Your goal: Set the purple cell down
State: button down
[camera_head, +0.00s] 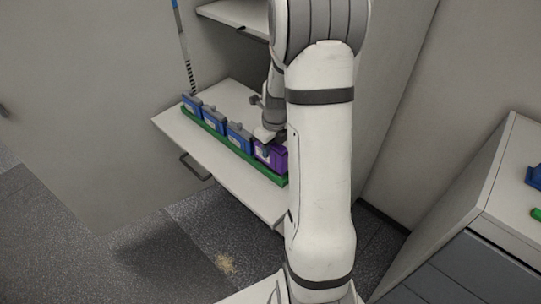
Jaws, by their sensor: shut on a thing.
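The purple cell (271,155) stands at the right end of a green rack (215,137) on a pulled-out white drawer or shelf. My gripper (268,136) is shut on the top of the purple cell. The cell is upright, in line with several blue cells (213,120) in the same rack. Whether the purple cell's base touches the rack is too small to tell. My arm hides the area right of the cell.
Another shelf (236,12) is above. At the right, a white-topped cabinet (512,180) carries blue and green items.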

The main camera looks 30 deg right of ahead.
aim_at(270, 156)
jog(key=shift+f, duration=1.8)
jog(key=shift+f, duration=0.15)
jog(key=c, duration=1.2)
grip_release()
jog(key=shift+o, duration=0.2)
